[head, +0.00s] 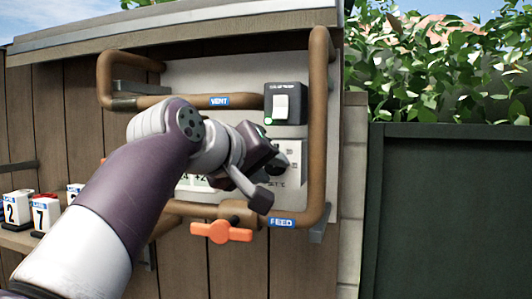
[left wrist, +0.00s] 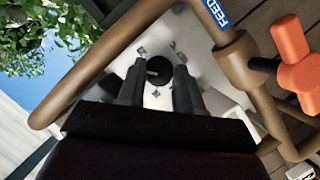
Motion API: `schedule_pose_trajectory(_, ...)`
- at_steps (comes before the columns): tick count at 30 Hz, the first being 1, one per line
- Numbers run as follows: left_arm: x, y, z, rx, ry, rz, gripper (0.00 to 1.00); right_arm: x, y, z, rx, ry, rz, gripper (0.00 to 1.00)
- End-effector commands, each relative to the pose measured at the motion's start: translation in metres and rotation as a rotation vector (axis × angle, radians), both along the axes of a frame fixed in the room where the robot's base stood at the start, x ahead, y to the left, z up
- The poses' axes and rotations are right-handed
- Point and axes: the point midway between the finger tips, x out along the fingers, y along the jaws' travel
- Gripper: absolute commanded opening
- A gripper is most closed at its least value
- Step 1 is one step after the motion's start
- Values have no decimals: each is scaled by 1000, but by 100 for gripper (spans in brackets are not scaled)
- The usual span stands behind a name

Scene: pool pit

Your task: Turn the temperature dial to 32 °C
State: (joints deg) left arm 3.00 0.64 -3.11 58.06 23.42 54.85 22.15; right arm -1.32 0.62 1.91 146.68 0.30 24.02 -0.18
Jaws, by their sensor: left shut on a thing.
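The temperature dial (left wrist: 159,67) is a round black knob on a pale panel, seen in the left wrist view between the two fingers of my left gripper (left wrist: 159,80). The gripper is shut on it, one finger on each side. In the head view the left gripper (head: 268,172) reaches the panel (head: 294,152) from the left and hides most of the dial. Small marks surround the dial, but they are too small to read, so its setting cannot be told. A display (head: 193,181) is partly hidden behind my arm. My right gripper is not in view.
A brown pipe frames the panel, with a VENT label (head: 220,101) above and a FEED label (head: 282,223) below. A black switch box (head: 285,104) sits above the dial. An orange valve handle (head: 221,231) is below. Numbered containers (head: 45,213) stand at left.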

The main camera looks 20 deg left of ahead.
Motion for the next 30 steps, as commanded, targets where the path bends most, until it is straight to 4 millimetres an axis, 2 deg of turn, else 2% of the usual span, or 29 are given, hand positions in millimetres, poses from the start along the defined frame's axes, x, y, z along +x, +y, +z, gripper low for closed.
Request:
schedule_pose_trajectory(3, 0, -2, 4, 108, -5, -3, 5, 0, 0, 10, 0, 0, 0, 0)
schedule_pose_trajectory(15, 0, -3, 2, 460, -17, -2, 4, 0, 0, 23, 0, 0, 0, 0)
schedule_pose_trajectory(21, 0, -3, 2, 588, -21, -1, 4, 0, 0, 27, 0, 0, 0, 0)
schedule_pose_trajectory(30, 0, -4, 1, 692, -23, 0, 4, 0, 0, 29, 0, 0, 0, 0)
